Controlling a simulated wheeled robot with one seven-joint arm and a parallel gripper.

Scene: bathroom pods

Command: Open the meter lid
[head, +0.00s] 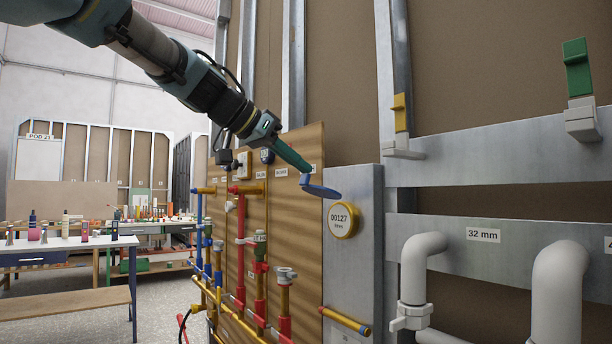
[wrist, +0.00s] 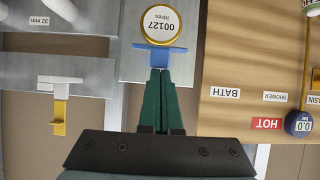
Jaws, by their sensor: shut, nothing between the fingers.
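The meter (head: 341,220) is a round yellow-rimmed dial on a grey metal panel, and its face reads 00127 litres. It also shows in the wrist view (wrist: 161,25), upside down. Its blue lid (head: 320,191) stands raised off the dial at the top edge, so the face is uncovered. In the wrist view the lid (wrist: 160,57) is seen nearly edge-on. My gripper (head: 308,169) is shut and empty, with its green fingertips (wrist: 160,72) right at the lid, above the meter. I cannot tell whether they touch it.
Left of the meter panel is a wooden board (head: 295,240) with red, blue and yellow pipes and valves. Grey pipes (head: 415,270) and a 32 mm label (head: 483,235) are to the right. A yellow-handled lever (head: 401,115) and a green one (head: 578,75) sit higher. Workbenches (head: 70,250) stand far left.

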